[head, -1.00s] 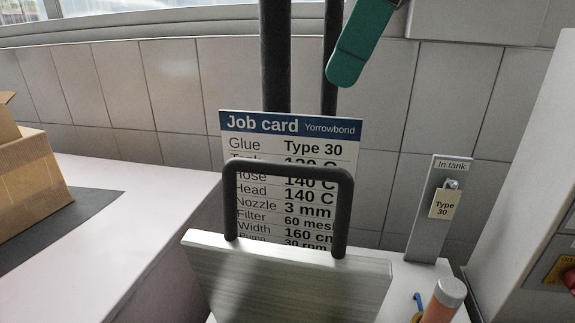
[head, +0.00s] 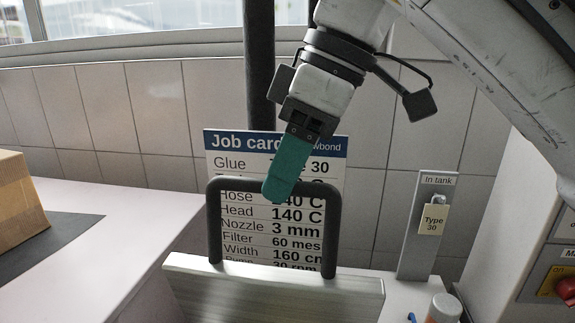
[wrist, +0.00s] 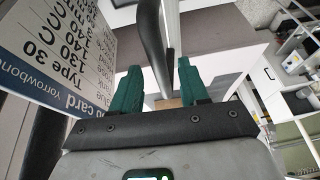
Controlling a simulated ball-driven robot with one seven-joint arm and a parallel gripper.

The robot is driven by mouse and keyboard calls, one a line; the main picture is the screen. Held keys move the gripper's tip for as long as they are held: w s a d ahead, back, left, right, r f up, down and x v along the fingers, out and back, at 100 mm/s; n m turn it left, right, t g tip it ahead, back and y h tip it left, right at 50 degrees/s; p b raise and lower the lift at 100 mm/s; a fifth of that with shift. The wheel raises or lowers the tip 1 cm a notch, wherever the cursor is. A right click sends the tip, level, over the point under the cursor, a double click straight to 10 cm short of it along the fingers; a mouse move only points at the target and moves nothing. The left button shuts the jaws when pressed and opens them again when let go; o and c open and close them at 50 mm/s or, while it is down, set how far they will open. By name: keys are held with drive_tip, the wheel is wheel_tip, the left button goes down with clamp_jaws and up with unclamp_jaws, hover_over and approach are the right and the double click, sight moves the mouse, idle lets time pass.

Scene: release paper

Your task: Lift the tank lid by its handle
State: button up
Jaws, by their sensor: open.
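The tank lid (head: 275,288) is a pale metal slab at the bottom of the head view. Its dark, upside-down-U handle (head: 327,235) stands up from it. My gripper (head: 279,188) points down at the handle's top bar, and its green finger overlaps the bar there. In the wrist view the dark handle (wrist: 152,42) runs between the two green fingers of my open gripper (wrist: 160,80). Gaps show between the fingers, and the bar does not look clamped. The far finger is hidden in the head view.
A job card (head: 232,222) stands close behind the handle. A tag post marked "In tank" (head: 421,250) and an orange-and-grey cylinder (head: 445,306) are at right. A cardboard box (head: 20,205) sits on the left counter (head: 110,235), which is otherwise largely clear.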

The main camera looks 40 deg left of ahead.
drive_tip(key=shift+c, duration=0.2)
clamp_jaws()
idle(0.5)
